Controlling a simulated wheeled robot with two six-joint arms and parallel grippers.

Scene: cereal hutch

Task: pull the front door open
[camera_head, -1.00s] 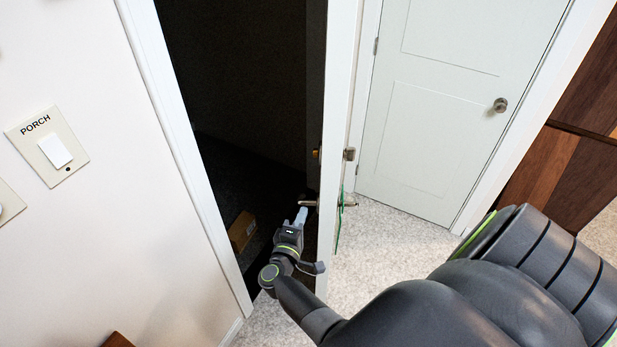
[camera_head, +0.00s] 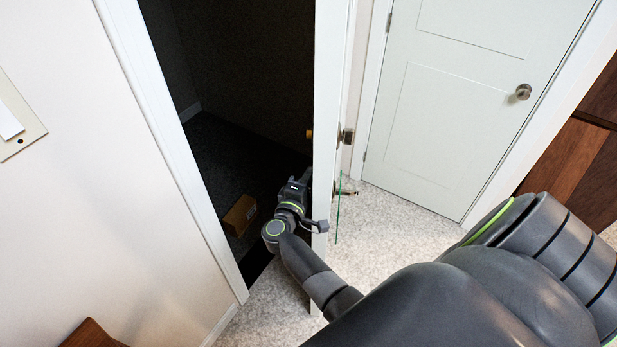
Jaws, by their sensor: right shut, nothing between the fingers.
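The front door (camera_head: 326,120) is white and stands ajar, seen almost edge-on, with a dark space showing through the gap on its left. Its lever handle (camera_head: 346,192) sticks out on the right face, and a round lock (camera_head: 346,136) sits above it. My right gripper (camera_head: 305,176) is at the door's left side, by the edge, at about handle height. Its fingertips are mostly hidden against the dark gap and the door. It is shut and holds nothing. My left gripper is not in view.
A cardboard box (camera_head: 240,214) lies on the dark floor beyond the doorway. The white door frame (camera_head: 175,140) bounds the gap on the left. A second white door (camera_head: 450,100) with a round knob (camera_head: 523,92) is closed at the right. Pale speckled floor (camera_head: 400,215) is clear between the doors.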

